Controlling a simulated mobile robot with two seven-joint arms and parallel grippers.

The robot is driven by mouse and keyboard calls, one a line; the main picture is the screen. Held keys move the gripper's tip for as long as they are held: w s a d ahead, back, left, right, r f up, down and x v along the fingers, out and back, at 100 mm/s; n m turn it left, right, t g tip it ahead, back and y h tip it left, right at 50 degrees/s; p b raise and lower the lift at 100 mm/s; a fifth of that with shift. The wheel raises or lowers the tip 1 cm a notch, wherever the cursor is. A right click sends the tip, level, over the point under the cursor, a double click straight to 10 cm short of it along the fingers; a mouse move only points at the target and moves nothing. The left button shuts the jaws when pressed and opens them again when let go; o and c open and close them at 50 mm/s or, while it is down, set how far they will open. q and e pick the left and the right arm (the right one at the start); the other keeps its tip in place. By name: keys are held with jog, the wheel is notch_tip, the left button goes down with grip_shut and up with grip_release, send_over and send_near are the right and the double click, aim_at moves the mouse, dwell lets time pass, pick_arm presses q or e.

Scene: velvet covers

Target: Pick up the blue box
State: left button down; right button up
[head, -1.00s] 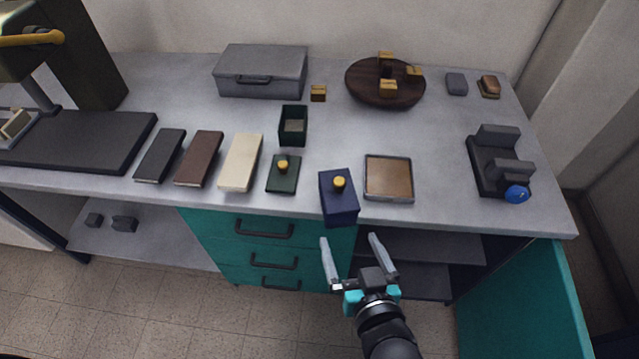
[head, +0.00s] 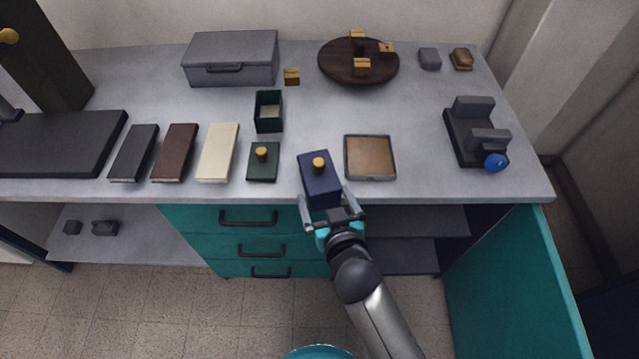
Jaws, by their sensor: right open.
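The dark blue box (head: 320,183) with a round yellow knob on top stands at the front edge of the grey worktop. My right gripper (head: 328,198) is open at the front end of the box. Its left finger is beside the box's left side and its right finger is beside the right side. I cannot tell whether the fingers touch the box. My left gripper is not in view.
A framed brown tray (head: 370,158) lies just right of the box. A dark green lid with a yellow knob (head: 263,162) lies to its left. A cream block (head: 218,153) and an open green box (head: 269,112) are further left. An open teal door (head: 505,285) stands at the lower right.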

jog(key=shift+f+b+x, duration=0.2)
jog(key=shift+b+x, duration=0.6)
jog(key=shift+x, duration=1.85)
jog(key=shift+d, duration=0.2)
grip_shut()
